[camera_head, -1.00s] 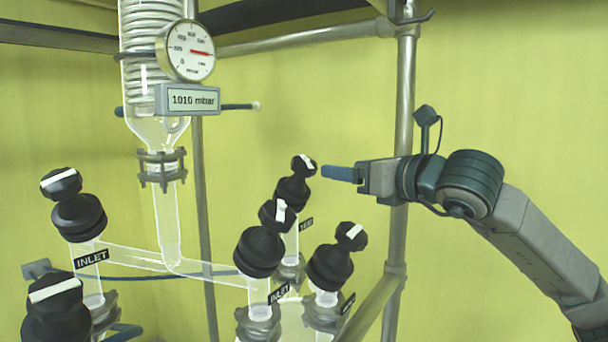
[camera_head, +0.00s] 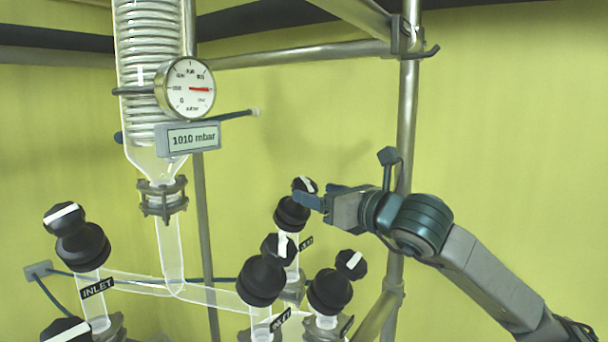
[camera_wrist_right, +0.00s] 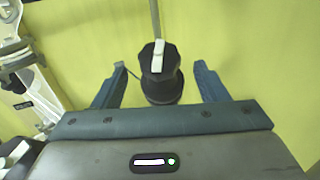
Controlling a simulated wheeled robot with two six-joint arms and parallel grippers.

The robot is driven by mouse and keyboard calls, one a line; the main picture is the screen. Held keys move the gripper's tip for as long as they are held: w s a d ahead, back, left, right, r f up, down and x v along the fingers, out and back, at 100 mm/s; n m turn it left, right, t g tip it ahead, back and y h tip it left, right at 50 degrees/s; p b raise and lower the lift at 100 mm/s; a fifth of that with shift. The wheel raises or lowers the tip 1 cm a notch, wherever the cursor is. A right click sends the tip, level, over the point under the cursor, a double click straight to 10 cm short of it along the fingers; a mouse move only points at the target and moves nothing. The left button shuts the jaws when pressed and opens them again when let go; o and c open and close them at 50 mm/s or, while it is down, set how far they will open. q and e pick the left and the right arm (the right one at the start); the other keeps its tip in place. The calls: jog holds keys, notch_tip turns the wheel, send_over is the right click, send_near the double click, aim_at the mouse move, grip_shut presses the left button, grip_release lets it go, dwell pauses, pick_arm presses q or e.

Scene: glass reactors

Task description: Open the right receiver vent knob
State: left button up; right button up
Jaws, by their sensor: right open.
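A black knob (camera_head: 305,186) with a white bar on top sits on a black valve body (camera_head: 291,214) at the back of the right-hand valve group. A small dark label (camera_head: 306,243), too small to read surely, is below it. My right gripper (camera_head: 308,197) reaches in from the right, its blue fingers at this knob. In the right wrist view the knob (camera_wrist_right: 158,58) stands between the two open fingers (camera_wrist_right: 161,68), with gaps on both sides, and its white bar points roughly away from the palm. My left gripper is out of view.
Other black knobs stand close by: one in front (camera_head: 276,246), one at front right (camera_head: 350,264), and one at left (camera_head: 64,215). A glass coil column (camera_head: 153,80) with a gauge (camera_head: 185,89) and 1010 mbar display (camera_head: 188,138) hangs left. A metal post (camera_head: 408,130) stands behind my arm.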

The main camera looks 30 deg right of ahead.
aim_at(317, 190)
jog(key=shift+w+a+r+p, duration=0.1)
jog(key=shift+w+a+p, duration=0.05)
jog(key=shift+w+p, duration=0.45)
jog(key=shift+w+a+r+p, duration=0.1)
jog(key=shift+w+p, duration=0.4)
jog(key=shift+w, duration=0.1)
jog(key=shift+w+a+f+p, duration=0.1)
jog(key=shift+w+p, duration=0.35)
jog(key=shift+w, duration=0.2)
jog(key=shift+w+a+f+p, duration=0.1)
jog(key=shift+w+p, duration=0.35)
jog(key=shift+w, duration=0.2)
jog(key=shift+d, duration=0.1)
jog(key=shift+c, duration=0.5)
jog(key=c, duration=0.9)
jog(key=n+y+b, duration=0.1)
jog(key=n+b, duration=0.1)
jog(key=b, duration=0.1)
jog(key=shift+f+y, duration=0.35)
jog(key=shift+y, duration=0.05)
jog(key=n+g+y+b, duration=0.1)
jog(key=n+y+b, duration=0.1)
jog(key=shift+r+n, duration=0.15)
jog(key=shift+n, duration=0.15)
jog(key=shift+r+n+g+y+b, duration=0.15)
jog(key=shift+n+g+y+b, duration=0.15)
jog(key=shift+n+g+y, duration=0.45)
jog(key=shift+n+y, duration=0.25)
jog(key=shift+y, duration=0.1)
